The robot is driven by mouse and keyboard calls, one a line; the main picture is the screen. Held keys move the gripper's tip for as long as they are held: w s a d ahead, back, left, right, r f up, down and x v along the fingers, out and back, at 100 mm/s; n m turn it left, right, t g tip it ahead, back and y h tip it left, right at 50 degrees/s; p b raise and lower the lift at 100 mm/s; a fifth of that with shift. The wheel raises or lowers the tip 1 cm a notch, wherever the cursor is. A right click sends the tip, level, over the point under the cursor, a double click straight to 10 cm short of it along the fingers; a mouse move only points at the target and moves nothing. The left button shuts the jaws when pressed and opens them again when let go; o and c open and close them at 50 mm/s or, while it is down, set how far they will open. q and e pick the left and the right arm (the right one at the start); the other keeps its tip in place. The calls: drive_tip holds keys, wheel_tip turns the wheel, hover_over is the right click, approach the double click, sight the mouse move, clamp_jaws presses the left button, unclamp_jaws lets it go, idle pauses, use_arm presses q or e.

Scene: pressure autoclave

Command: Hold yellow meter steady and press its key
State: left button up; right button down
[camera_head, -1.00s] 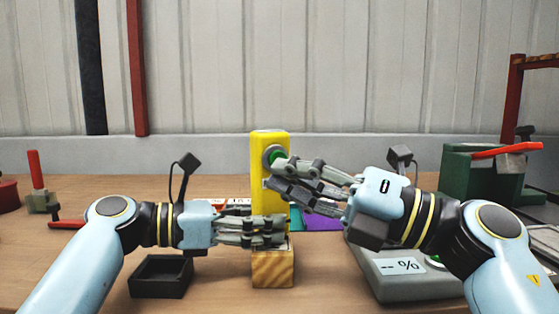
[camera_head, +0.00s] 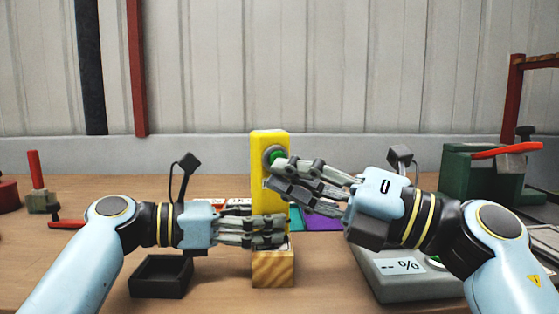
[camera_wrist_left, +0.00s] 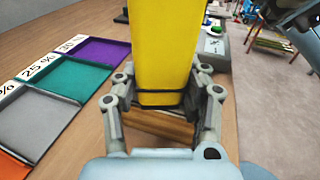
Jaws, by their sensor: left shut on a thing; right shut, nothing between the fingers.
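The yellow meter (camera_head: 270,146) stands upright on a wooden block (camera_head: 273,270) in the head view. My left gripper (camera_head: 284,232) is shut around the meter's lower part, and the left wrist view shows its fingers (camera_wrist_left: 162,103) on both sides of the yellow body (camera_wrist_left: 163,45). A green round key (camera_head: 277,157) in a grey ring is on the upper front of the meter. My right gripper (camera_head: 276,172) is shut and empty, its fingertips at the key and overlapping part of it. I cannot tell for sure whether they touch it.
A black open tray (camera_head: 160,278) lies at the front left. A grey device with a "-- %" display (camera_head: 400,266) sits at the front right. Coloured compartments with a purple one (camera_head: 322,222) lie behind the grippers. A green machine (camera_head: 480,175) stands at the right.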

drive_tip(key=shift+w, duration=0.15)
drive_tip(key=shift+w+a, duration=0.15)
drive_tip(key=shift+w, duration=0.1)
drive_tip(key=shift+w+a, duration=0.2)
drive_tip(key=shift+w, duration=0.3)
idle(0.8)
drive_tip(key=shift+s+d, duration=0.1)
drive_tip(key=shift+s, duration=0.05)
drive_tip(key=shift+s+d, duration=0.25)
drive_tip(key=shift+s, duration=0.5)
drive_tip(key=shift+s+d, duration=0.3)
drive_tip(key=shift+s, duration=0.5)
drive_tip(key=shift+s+d, duration=0.25)
drive_tip(key=shift+s, duration=0.55)
drive_tip(key=shift+s+d, duration=0.3)
drive_tip(key=shift+s, duration=0.5)
